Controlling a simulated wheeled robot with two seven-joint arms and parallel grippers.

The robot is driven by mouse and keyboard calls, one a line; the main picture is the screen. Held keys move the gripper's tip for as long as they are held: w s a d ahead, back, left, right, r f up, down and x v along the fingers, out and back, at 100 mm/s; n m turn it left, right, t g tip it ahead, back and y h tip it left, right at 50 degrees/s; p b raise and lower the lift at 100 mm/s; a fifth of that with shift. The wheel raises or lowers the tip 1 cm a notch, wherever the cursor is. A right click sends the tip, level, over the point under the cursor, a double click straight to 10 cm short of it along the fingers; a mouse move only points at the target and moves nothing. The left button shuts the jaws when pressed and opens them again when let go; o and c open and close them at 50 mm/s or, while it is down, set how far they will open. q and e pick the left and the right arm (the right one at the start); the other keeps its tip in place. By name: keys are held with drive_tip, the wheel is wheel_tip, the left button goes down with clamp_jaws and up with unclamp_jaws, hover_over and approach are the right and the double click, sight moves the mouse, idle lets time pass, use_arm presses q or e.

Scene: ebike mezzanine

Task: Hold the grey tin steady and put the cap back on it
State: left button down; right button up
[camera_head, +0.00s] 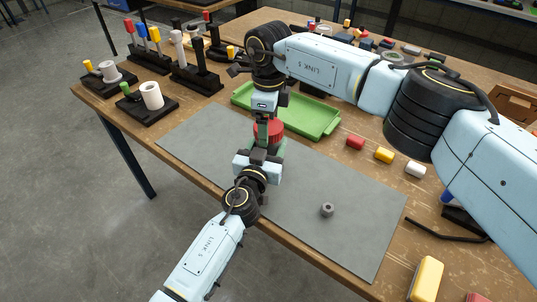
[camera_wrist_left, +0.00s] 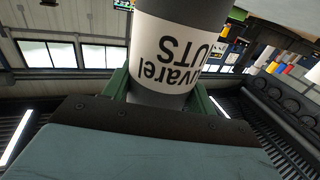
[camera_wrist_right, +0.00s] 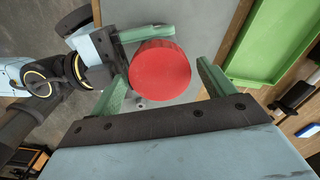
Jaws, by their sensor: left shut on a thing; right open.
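The grey tin (camera_wrist_left: 160,95) carries a white label with upside-down dark lettering in the left wrist view. My left gripper (camera_head: 262,152) is shut on it and holds it up over the grey mat. The red cap (camera_wrist_right: 160,70) is seen from above in the right wrist view, over where the tin is held. It hides the tin there, and I cannot tell how firmly it sits. The cap also shows in the head view (camera_head: 268,131). My right gripper (camera_wrist_right: 163,80) is open, coming from above, with its fingers on either side of the cap.
The grey mat (camera_head: 215,130) lies on the wooden table. A small grey ring-like part (camera_head: 327,210) stands on it. A green tray (camera_head: 310,117) lies behind the grippers. Red, yellow and white blocks (camera_head: 384,155) lie at right. Black stands (camera_head: 150,111) with rods are at left.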

drive_tip(key=shift+f, duration=0.4)
drive_tip(key=shift+c, duration=0.3)
drive_tip(key=c, duration=0.9)
drive_tip(key=shift+m, duration=0.9)
drive_tip(key=o, duration=1.1)
wheel_tip(320, 180, up, 12)
drive_tip(key=shift+r, duration=0.1)
